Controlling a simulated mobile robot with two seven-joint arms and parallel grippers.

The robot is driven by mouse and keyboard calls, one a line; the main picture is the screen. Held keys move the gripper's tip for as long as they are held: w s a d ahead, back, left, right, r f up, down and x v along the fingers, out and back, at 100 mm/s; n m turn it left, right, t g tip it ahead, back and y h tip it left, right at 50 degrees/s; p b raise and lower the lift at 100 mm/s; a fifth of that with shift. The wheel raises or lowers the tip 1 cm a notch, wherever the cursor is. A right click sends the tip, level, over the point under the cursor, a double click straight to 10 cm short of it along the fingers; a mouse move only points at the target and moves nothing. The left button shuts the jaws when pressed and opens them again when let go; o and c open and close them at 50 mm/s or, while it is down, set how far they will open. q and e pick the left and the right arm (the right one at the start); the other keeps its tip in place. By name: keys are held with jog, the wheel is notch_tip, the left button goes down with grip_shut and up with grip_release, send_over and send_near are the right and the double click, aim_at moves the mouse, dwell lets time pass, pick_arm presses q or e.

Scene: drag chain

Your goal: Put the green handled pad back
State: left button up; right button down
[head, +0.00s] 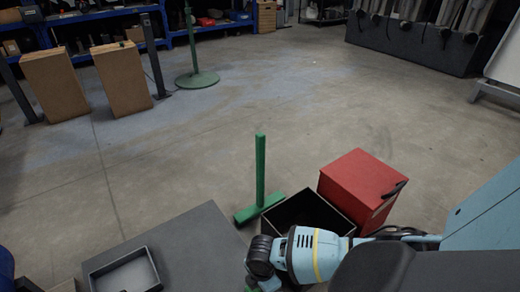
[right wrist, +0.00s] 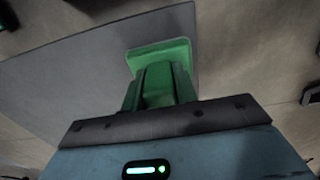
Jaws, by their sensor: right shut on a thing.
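The green handled pad (right wrist: 160,52) is in the right wrist view, with its flat green end beyond my fingers. My right gripper (right wrist: 163,88) is shut on it, above or at the grey surface; I cannot tell whether the pad touches that surface. In the head view only a small green part (head: 268,286) shows at the bottom edge below my right wrist, and the fingertips are hidden. My left gripper is not in view.
A grey table (head: 190,240) holds a shallow tray (head: 150,254). Beyond it are a green upright post on a flat bar (head: 260,175), a dark open box (head: 325,218) and a red box (head: 360,180). The floor behind is clear up to brown panels (head: 122,80) and shelves.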

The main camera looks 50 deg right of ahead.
jog(key=shift+f, duration=0.3)
jog(key=shift+f, duration=0.15)
jog(key=c, duration=1.1)
grip_release()
notch_tip(320, 180, up, 11)
jog(key=p, duration=0.5)
jog(key=shift+r+p, duration=0.2)
jog(key=shift+p, duration=0.15)
jog(key=shift+r, duration=0.45)
